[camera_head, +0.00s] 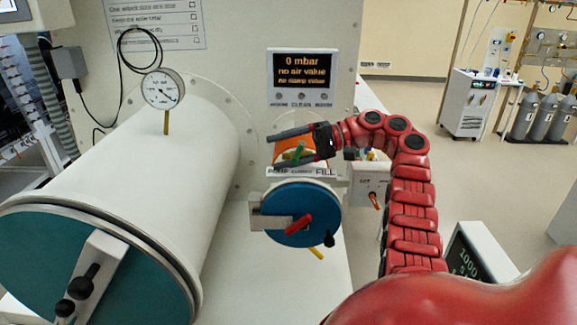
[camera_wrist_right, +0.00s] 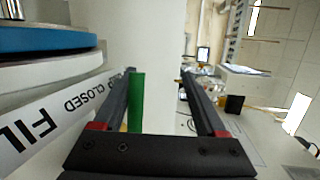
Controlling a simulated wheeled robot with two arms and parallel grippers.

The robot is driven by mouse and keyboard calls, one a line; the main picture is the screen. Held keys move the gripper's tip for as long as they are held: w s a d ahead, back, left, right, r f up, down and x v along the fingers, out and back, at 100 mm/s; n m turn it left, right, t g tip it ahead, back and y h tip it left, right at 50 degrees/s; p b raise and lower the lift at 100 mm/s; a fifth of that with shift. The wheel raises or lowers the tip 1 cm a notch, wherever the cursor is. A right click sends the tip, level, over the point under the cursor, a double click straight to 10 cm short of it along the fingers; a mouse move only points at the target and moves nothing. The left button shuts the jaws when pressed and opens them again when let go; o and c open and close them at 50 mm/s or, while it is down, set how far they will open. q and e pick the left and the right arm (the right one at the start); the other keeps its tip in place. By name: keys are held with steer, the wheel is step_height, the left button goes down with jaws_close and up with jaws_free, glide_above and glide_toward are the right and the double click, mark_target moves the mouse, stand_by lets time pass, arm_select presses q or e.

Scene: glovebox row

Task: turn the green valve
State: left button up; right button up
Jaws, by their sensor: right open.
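The green valve handle (camera_head: 298,152) sits above a white label strip (camera_head: 305,172) reading PUMP, CLOSED and FILL, and it is tilted in the head view. My right gripper (camera_head: 273,152) is open, with one finger on each side of the green handle. In the right wrist view the green handle (camera_wrist_right: 136,102) stands between the open fingers of my right gripper (camera_wrist_right: 158,75), close beside the left one. I cannot tell whether they touch. The valve's base is hidden in the wrist view. My left gripper is not in view.
Below the label is a small blue round door (camera_head: 285,205) with a red handle (camera_head: 299,225). A large white cylinder (camera_head: 165,165) with a dial gauge (camera_head: 162,89) lies at left. A display (camera_head: 302,67) reads 0 mbar, no air valve. Open floor lies at right.

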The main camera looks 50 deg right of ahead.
steer(key=shift+r, duration=0.6)
steer(key=shift+s+a+f+b, duration=0.1)
steer(key=shift+s+a+b, duration=0.2)
steer(key=shift+s+b, duration=0.1)
steer(key=s+a+r+b, duration=0.1)
steer(key=s+a+b, duration=0.3)
steer(key=s+a, duration=0.6)
steer(key=shift+s+a+r+b, duration=0.3)
steer(key=shift+s+r+b, duration=0.1)
steer(key=shift+s, duration=0.1)
